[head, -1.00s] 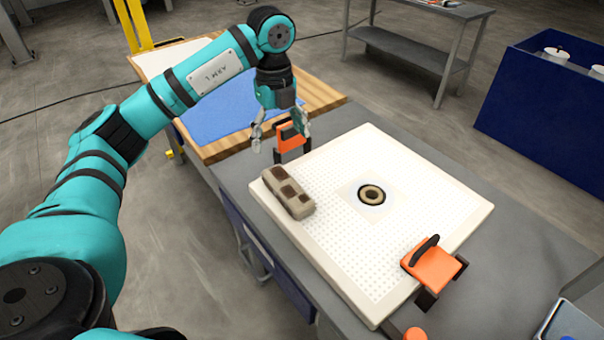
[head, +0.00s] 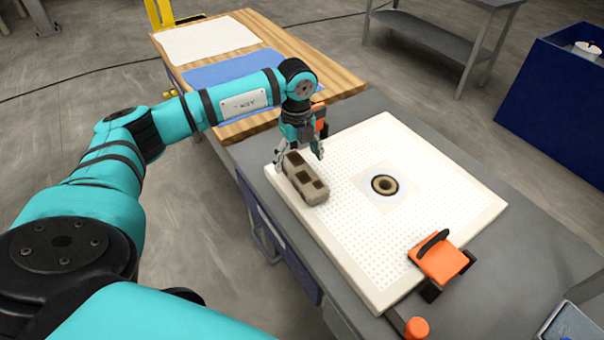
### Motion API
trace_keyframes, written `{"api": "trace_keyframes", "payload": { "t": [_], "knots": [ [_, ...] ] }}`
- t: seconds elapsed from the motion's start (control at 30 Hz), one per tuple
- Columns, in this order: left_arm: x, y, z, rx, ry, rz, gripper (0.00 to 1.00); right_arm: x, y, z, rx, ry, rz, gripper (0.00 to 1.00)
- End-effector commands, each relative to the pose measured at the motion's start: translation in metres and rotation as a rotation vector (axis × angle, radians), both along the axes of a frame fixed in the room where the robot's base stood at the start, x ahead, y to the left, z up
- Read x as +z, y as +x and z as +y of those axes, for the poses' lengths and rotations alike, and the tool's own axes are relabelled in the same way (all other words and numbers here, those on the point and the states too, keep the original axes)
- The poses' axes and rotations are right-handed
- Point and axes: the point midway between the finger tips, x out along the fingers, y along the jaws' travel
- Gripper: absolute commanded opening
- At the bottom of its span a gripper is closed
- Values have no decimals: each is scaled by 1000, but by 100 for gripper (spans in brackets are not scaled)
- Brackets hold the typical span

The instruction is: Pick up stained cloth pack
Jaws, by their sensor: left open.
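The stained cloth pack (head: 306,182) is a beige-grey oblong block with dark brown patches. It lies on the left part of the white perforated plate (head: 345,250). My left gripper (head: 299,158) is open with its fingers pointing down at the far end of the pack. One finger is to the left of the pack's end and the other to the right. I cannot tell whether they touch it. My right gripper is not in view.
A ring-shaped port (head: 384,185) is in the plate's middle. An orange clamp (head: 440,260) stands at the plate's near right edge; another orange part is partly hidden behind my left gripper. A wooden table (head: 262,50) with a blue cloth (head: 228,70) and white cloth (head: 207,40) is behind.

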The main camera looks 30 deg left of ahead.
Motion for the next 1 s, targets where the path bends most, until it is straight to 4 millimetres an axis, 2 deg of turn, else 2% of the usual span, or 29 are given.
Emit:
{"api": "trace_keyframes", "payload": {
  "t": [0.17,0.3,0.57,0.67,1.0],
  "knots": [
    [-25,6,4,1,0,5,87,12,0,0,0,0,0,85],
    [-42,5,3,0,1,3,87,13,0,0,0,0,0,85],
    [-47,6,4,0,0,1,87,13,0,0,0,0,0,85],
    [-46,6,3,0,0,1,76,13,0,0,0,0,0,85],
    [-46,6,3,0,0,1,32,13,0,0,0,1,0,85]
  ]
}}
